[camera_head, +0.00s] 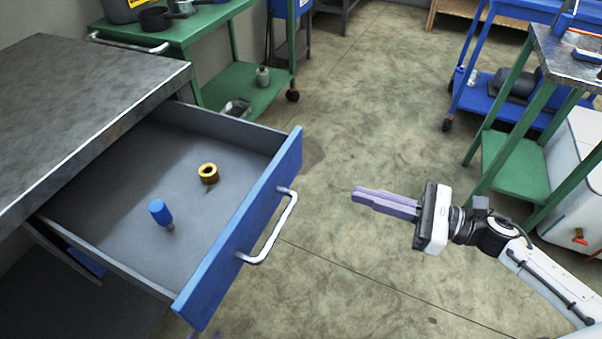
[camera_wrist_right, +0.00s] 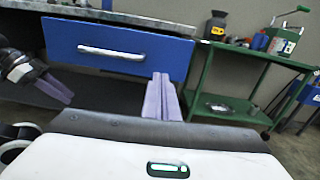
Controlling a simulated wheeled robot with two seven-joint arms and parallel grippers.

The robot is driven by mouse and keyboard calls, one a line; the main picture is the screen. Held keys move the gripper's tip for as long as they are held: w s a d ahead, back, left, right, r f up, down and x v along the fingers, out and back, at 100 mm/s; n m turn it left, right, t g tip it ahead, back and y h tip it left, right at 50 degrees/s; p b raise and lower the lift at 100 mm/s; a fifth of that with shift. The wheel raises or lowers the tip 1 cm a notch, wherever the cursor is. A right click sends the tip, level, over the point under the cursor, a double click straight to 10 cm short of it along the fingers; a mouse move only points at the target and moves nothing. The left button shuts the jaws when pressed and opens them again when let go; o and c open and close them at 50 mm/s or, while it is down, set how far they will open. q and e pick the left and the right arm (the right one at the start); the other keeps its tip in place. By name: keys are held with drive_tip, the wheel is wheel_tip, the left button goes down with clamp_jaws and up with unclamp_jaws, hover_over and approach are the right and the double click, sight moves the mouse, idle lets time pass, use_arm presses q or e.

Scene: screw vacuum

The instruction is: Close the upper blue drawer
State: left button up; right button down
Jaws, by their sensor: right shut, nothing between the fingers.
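The upper blue drawer (camera_head: 240,235) is pulled well out of the cabinet in the head view. A blue-handled tool (camera_head: 160,212) and a brass-coloured ring (camera_head: 208,173) lie inside it. Its silver bar handle (camera_head: 272,232) is on the blue front. The drawer front (camera_wrist_right: 120,50) and handle (camera_wrist_right: 110,52) also show in the right wrist view. My right gripper (camera_head: 358,195) is shut and empty, to the right of the handle and apart from it. Its fingers (camera_wrist_right: 162,85) point toward the drawer front's right part. My left gripper (camera_wrist_right: 62,94) shows at the left below the drawer; its opening is unclear.
The cabinet's grey top (camera_head: 80,85) overhangs the drawer's rear. A green cart (camera_head: 235,85) stands behind the drawer. A blue cart (camera_head: 490,100) and a green-legged table (camera_head: 515,165) stand at right. The floor (camera_head: 370,120) between them is clear.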

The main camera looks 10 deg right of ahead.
drive_tip(key=p, duration=0.1)
approach(289, 171)
drive_tip(key=shift+m+t, duration=0.3)
drive_tip(key=x, duration=0.6)
drive_tip(key=shift+a+f, duration=0.1)
drive_tip(key=shift+a, duration=0.15)
